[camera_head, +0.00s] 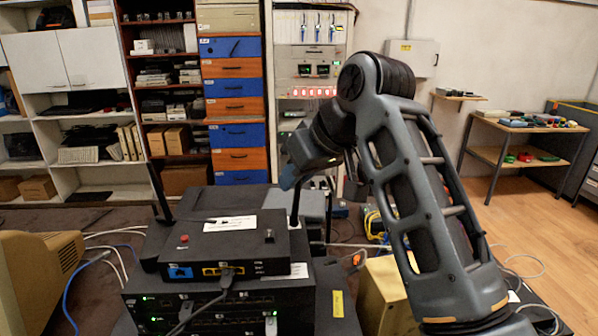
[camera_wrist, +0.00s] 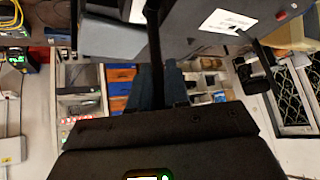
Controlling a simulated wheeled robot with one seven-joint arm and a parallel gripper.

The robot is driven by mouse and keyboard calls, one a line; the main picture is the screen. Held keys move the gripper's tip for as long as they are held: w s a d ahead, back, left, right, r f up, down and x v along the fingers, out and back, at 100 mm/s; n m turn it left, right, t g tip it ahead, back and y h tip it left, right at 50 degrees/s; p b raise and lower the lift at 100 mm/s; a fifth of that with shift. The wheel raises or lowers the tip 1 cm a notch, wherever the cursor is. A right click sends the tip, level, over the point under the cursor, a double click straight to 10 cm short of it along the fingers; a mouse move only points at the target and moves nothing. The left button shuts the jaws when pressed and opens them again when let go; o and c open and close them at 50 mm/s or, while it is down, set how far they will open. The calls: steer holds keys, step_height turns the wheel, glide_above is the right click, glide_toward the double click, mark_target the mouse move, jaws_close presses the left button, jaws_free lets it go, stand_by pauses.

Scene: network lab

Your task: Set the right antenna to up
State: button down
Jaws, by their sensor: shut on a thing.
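The black router (camera_head: 215,245) sits on a stack of network boxes in the head view; its top also shows in the wrist view (camera_wrist: 270,25). The right antenna (camera_head: 295,208) rises from the router's back right corner, close to upright in the head view. My gripper (camera_head: 291,178) is shut on this antenna, and its fingers hide the upper part. In the wrist view the antenna (camera_wrist: 153,45) runs as a dark rod down between the fingers (camera_wrist: 159,88). The left antenna (camera_head: 160,192) stands at the back left, leaning left, and also shows in the wrist view (camera_wrist: 254,72).
Cables (camera_head: 207,305) plug into the front of the router and the boxes (camera_head: 145,300) below it. A beige monitor (camera_head: 38,270) stands at the left, and a tan box (camera_head: 385,292) lies beside my arm. Shelves and drawers (camera_head: 233,108) stand behind.

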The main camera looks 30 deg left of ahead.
steer(key=shift+r, duration=0.1)
steer(key=c, duration=1.2)
jaws_free()
steer(key=b+v, duration=0.1)
steer(key=v, duration=0.6)
steer(key=shift+d+r, duration=0.25)
steer(key=shift+d, duration=0.05)
steer(key=shift+s+f, duration=0.1)
steer(key=shift+s, duration=0.05)
